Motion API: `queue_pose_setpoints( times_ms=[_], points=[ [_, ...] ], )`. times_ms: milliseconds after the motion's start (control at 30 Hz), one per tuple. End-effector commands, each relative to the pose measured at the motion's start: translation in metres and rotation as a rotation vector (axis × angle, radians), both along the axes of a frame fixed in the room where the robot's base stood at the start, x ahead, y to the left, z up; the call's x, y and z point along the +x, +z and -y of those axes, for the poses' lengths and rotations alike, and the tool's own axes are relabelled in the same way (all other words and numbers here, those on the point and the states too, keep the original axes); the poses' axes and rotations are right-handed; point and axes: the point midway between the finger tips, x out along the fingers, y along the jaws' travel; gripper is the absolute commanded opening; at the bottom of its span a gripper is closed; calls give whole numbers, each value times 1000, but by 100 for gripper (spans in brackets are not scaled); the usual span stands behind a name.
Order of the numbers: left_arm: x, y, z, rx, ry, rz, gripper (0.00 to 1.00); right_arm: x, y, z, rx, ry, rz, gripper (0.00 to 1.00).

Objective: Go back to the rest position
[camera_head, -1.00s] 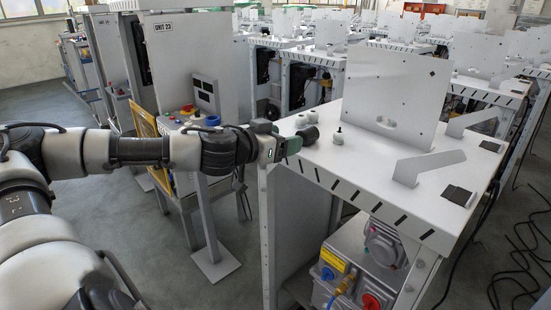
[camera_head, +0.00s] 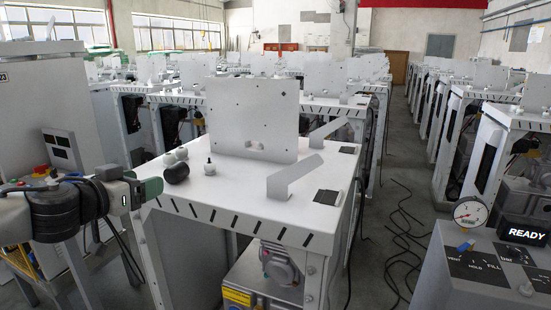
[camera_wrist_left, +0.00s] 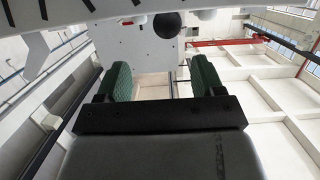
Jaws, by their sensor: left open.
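My left gripper (camera_head: 148,188) reaches in from the left in the head view, just off the front left corner of the near white dispenser frame (camera_head: 235,185). In the left wrist view its two green fingers (camera_wrist_left: 162,82) stand apart with nothing between them. A black rounded knob (camera_head: 177,173) sits on the frame top near the gripper, apart from it; a dark ball shape (camera_wrist_left: 167,25) shows past the fingers in the wrist view. My right gripper is not in view.
An upright white panel (camera_head: 252,118) and an angled bracket (camera_head: 295,178) stand on the frame top. A grey console (camera_head: 485,265) with a gauge and a READY display is at right. Cables (camera_head: 400,235) lie on the aisle floor. A control cabinet (camera_head: 45,100) stands at left.

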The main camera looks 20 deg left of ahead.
Motion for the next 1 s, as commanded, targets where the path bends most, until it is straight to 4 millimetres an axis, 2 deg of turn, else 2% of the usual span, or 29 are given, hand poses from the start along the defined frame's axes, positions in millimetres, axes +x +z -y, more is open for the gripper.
queue_pose_setpoints(
  times_ms=[67,167,267,467,600,767,900,1000],
  points=[
    [1,-3,1,0,-1,-2,68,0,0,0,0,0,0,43],
    [3,-21,8,2,-7,-15,68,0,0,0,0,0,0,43],
    [7,-55,23,12,-15,-38,68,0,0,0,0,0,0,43],
    [-2,-145,65,56,-4,-124,68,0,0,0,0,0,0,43],
    [-21,-201,92,87,19,-213,68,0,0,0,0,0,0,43],
    [-55,-256,122,121,44,-348,68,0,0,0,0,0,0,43],
    [-94,-297,145,145,56,-499,68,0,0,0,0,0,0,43],
    [-125,-321,161,160,54,-619,68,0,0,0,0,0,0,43]
  ],
)
